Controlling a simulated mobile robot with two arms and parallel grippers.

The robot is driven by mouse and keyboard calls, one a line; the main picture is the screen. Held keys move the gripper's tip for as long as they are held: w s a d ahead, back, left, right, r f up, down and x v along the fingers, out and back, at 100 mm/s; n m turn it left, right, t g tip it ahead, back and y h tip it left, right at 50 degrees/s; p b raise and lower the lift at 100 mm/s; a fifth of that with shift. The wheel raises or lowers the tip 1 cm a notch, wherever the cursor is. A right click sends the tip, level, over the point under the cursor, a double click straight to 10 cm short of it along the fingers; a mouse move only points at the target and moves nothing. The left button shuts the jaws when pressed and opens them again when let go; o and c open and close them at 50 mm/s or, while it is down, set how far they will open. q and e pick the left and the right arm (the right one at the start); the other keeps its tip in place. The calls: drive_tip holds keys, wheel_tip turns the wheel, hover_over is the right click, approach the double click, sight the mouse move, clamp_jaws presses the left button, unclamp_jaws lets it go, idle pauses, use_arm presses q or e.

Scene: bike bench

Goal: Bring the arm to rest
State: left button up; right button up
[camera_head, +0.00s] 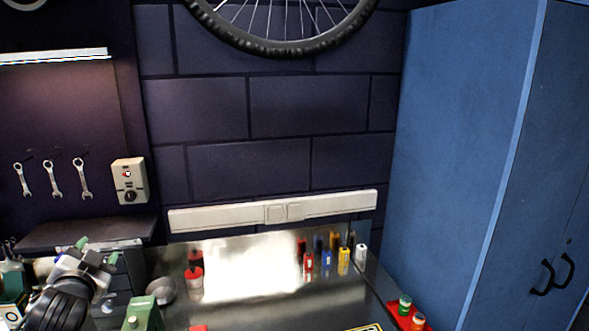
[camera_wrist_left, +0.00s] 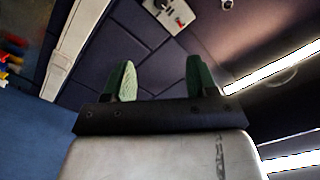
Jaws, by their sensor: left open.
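My left gripper (camera_head: 96,250) shows at the lower left of the head view, above the left part of the bench. Its two green-tipped fingers are apart with nothing between them. In the left wrist view the same gripper (camera_wrist_left: 160,78) has its green fingers spread and empty, with the dark wall behind them. My right gripper is in neither view.
The metal bench (camera_head: 350,300) carries several small coloured bottles (camera_head: 326,262), a red-capped container (camera_head: 195,272), a round tin (camera_head: 160,290) and a green item (camera_head: 143,314). A red tray (camera_head: 408,318) sits at the right edge. A blue cabinet (camera_head: 455,130) stands right. Wrenches (camera_head: 53,180) hang left.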

use_arm(q)
drive_tip(key=s+d+f+n+g+h, duration=0.1)
drive_tip(key=s+d+f+g, duration=0.4)
drive_tip(key=s+f, duration=0.4)
drive_tip(key=s+d+f+n+g+h, duration=0.1)
drive_tip(key=s+d+f+g+h, duration=0.1)
drive_tip(key=s+d+f, duration=0.7)
drive_tip(key=s+d+f+n+g+h, duration=0.1)
drive_tip(key=s+d+f+g, duration=0.25)
drive_tip(key=s, duration=0.45)
drive_tip(key=s+d+f+g+h, duration=0.1)
drive_tip(key=s+d+f+g, duration=0.2)
drive_tip(key=s, duration=0.6)
wheel_tip(320, 180, down, 34)
drive_tip(key=s+g+b, duration=0.2)
drive_tip(key=b, duration=0.3)
drive_tip(key=s+a+f+b, duration=0.3)
drive_tip(key=s+f, duration=1.2)
drive_tip(key=f, duration=0.2)
drive_tip(key=shift+a+f+g+y+b, duration=0.2)
drive_tip(key=shift+f+g+y+b, duration=0.15)
drive_tip(key=shift+f+g, duration=0.1)
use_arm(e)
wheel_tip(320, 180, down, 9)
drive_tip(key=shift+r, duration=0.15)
